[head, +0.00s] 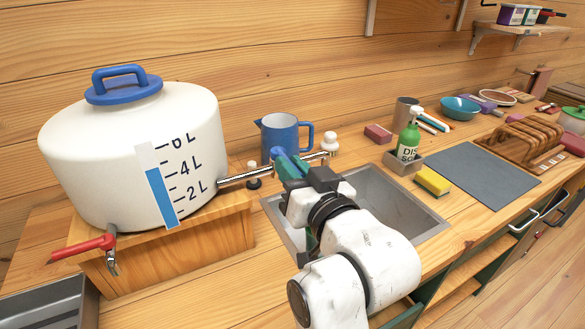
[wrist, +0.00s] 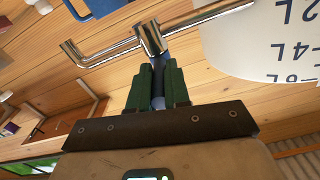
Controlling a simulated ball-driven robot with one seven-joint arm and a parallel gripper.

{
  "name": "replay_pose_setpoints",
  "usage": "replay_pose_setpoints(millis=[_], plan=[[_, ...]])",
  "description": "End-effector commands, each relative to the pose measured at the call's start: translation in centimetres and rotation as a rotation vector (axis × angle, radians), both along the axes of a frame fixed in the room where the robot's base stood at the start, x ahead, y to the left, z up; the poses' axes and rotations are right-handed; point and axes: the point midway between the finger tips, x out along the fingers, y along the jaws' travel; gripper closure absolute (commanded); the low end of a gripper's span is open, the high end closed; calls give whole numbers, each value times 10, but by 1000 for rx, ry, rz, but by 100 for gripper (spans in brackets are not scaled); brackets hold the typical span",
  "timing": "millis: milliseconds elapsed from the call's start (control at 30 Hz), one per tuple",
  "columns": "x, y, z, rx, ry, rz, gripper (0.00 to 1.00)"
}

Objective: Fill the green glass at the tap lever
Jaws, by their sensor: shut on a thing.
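A chrome tap (head: 245,178) runs from the white tank (head: 130,160) out over the sink (head: 405,205); its body and bent spout also show in the wrist view (wrist: 150,40). My gripper (head: 288,165) is at this tap, above the back left of the sink. In the wrist view its green fingers (wrist: 158,85) are shut on the blue tap lever (wrist: 157,68), just beside the chrome body. A small green patch (head: 311,240) shows in the sink beside my arm; it may be the green glass, mostly hidden. No water stream can be made out.
A blue jug (head: 284,134) stands behind the tap. A second tap with a red lever (head: 85,248) is at the tank's front. A soap bottle (head: 408,138), yellow sponge (head: 432,181), grey mat (head: 480,174) and wooden rack (head: 525,145) stand right of the sink.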

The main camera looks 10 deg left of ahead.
Motion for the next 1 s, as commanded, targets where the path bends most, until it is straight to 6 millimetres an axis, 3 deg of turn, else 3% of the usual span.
replay_pose_setpoints(millis=[800, 833, 1000], plan=[[5, -5, -1, -1, 2, 118, 100], [5, -5, -1, -1, 1, 117, 82], [5, -5, -1, -1, 1, 117, 66]])
